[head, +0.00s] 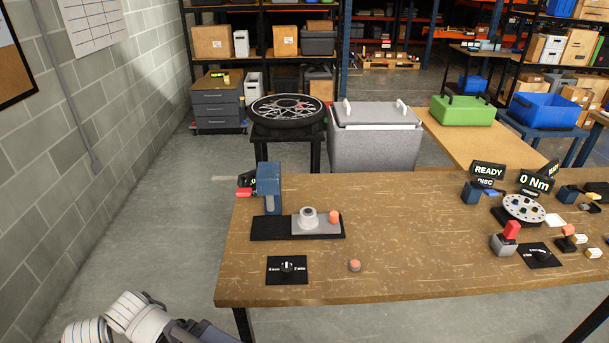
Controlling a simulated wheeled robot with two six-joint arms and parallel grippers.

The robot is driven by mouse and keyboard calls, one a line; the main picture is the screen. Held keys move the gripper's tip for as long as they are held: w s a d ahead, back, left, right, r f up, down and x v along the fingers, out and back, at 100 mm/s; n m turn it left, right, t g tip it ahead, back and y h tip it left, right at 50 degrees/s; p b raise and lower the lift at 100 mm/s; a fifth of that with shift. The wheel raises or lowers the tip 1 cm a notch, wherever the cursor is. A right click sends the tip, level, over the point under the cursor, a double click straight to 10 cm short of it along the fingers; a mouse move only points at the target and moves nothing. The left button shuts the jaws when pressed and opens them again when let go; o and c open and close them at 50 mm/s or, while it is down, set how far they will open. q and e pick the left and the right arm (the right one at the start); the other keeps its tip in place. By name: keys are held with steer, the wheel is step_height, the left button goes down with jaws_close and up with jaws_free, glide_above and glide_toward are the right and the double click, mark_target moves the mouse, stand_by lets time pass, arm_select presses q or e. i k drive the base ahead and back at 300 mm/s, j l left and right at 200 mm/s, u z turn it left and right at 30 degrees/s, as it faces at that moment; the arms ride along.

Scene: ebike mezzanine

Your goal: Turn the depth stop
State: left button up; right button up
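A small black plate (275,278) lies flat near the front left of the wooden workbench. A round dark knob (287,267) with a white pointer mark is at its middle, with small white mm labels on either side. This looks like the depth stop; the exact numbers are too small to read surely. Nothing touches the knob. White and dark links of my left arm show at the bottom left, short of the bench; its gripper fingers do not show. My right gripper is out of view.
Behind the plate stands a blue press (269,187) with a grey fixture (300,228) carrying a metal ring. A small orange-topped button (354,265) is right of the plate. A perforated disc (524,208) and READY sign (488,172) are farther right. The middle bench is clear.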

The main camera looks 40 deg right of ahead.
mark_target(287, 268)
steer(key=i+j+z, duration=0.2)
steer(key=j+z, duration=0.15)
steer(key=z, duration=0.15)
steer(key=i+j+z, duration=0.1)
steer(key=j+z, duration=0.35)
steer(key=i+j+z, duration=0.1)
steer(key=j+z, duration=0.85)
steer(key=k+l, duration=0.05)
steer(key=l, duration=0.05)
